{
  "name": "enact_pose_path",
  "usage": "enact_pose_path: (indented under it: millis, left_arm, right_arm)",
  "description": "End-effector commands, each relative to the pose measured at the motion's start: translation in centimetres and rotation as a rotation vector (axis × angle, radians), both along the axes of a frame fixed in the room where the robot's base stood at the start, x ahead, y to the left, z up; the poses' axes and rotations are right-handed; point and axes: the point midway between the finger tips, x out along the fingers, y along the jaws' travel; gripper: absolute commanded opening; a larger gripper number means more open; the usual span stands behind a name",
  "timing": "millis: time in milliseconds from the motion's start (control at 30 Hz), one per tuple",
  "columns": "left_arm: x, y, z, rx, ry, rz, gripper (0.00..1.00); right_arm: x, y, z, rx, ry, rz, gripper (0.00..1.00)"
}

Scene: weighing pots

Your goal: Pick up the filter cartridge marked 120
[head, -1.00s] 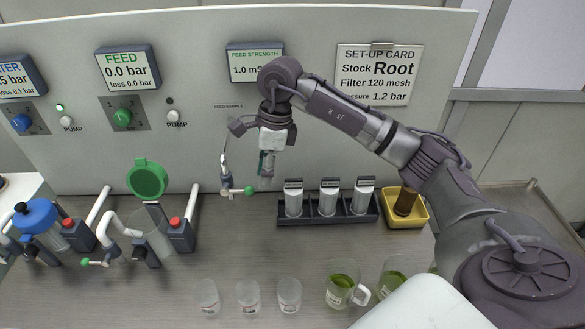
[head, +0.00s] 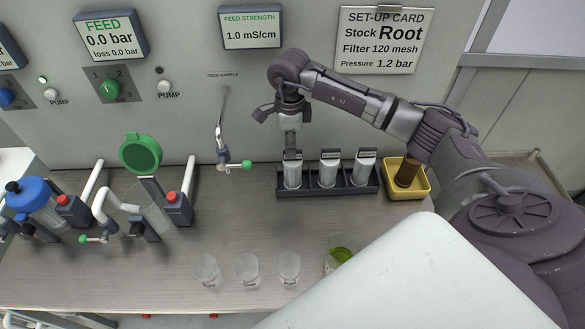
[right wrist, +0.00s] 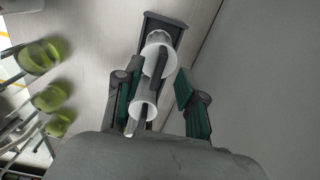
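Three white filter cartridges with dark tops stand in a dark rack (head: 338,190): left (head: 292,174), middle (head: 328,173) and right (head: 364,171). Their markings are too small to read, so I cannot tell which is 120. My right gripper (head: 291,146) points down at the top of the left cartridge. In the right wrist view its green-padded fingers (right wrist: 160,95) are apart, with a cartridge (right wrist: 144,106) between them; contact is not clear. Another cartridge (right wrist: 158,50) shows farther along the rack. My left gripper is not in view.
The set-up card (head: 380,40) reads Root, Filter 120 mesh, 1.2 bar. A yellow tray (head: 421,187) with a brown object stands right of the rack. A tap (head: 228,164) is at the left. Clear cups (head: 248,269) stand in front; the counter between is bare.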

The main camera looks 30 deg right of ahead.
Motion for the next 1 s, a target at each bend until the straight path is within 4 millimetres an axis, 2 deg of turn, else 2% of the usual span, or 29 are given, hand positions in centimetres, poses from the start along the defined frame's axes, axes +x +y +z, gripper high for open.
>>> enact_pose_path:
  millis: [33, 200, 500, 733, 1000]
  left_arm:
    - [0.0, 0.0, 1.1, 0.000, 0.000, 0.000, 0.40]
    - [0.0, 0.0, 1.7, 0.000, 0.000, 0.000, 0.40]
    - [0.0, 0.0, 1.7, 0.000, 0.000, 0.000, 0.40]
    - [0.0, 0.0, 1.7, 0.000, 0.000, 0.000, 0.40]
    - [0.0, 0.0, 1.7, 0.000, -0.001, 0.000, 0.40]
  right_arm:
    - [-0.2, 0.0, -0.4, 0.001, 0.008, 0.000, 0.40]
    - [-0.1, -0.1, -2.9, 0.001, 0.004, 0.000, 0.40]
    - [-0.1, -0.1, -3.5, 0.001, 0.000, 0.002, 0.40]
    - [-0.1, -0.1, -3.5, 0.001, 0.000, 0.001, 0.01]
    - [-0.1, -0.1, -3.5, 0.001, 0.001, 0.001, 0.00]
